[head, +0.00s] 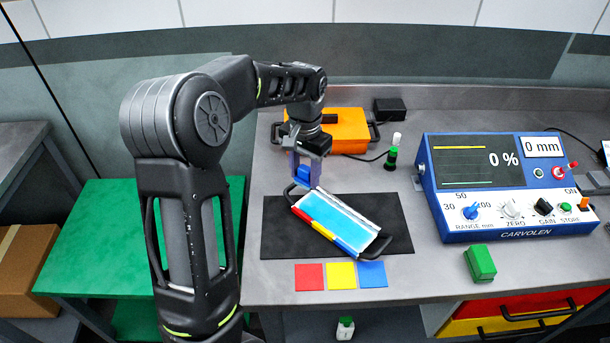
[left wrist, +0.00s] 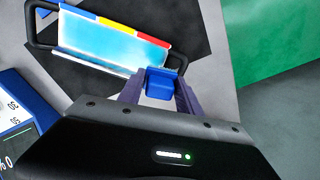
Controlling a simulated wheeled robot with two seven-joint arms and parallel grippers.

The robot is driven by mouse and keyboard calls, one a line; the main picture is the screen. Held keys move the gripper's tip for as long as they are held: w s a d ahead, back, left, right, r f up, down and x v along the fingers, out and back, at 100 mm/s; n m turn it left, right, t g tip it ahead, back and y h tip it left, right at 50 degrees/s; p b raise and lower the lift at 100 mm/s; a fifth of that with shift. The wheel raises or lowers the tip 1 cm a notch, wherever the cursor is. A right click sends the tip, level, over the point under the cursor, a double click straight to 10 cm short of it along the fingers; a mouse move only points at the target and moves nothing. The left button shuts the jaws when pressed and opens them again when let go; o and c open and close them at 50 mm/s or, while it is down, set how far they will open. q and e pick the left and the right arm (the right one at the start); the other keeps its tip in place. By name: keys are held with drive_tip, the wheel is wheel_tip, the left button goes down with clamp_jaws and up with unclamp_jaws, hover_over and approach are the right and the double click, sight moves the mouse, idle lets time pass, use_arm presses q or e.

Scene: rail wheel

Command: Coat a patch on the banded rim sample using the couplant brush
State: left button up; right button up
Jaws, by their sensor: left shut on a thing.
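The banded rim sample (head: 335,222) lies tilted across a black mat, with a cyan-white top, red, yellow and blue bands along its front edge and a black handle at each end. It also shows in the left wrist view (left wrist: 110,45). My left gripper (head: 304,172) is at the sample's far left end, shut on a blue block (left wrist: 160,84), which seems to be the couplant brush's handle. My right gripper is out of view.
The black mat (head: 390,235) lies on the grey bench. Red (head: 309,277), yellow (head: 341,275) and blue (head: 372,274) squares lie in front. A blue meter (head: 510,215) reading 0 % stands right, a green block (head: 480,263) before it.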

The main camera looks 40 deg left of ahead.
use_arm(q)
drive_tip(key=shift+r, duration=0.25)
drive_tip(key=shift+r, duration=1.5)
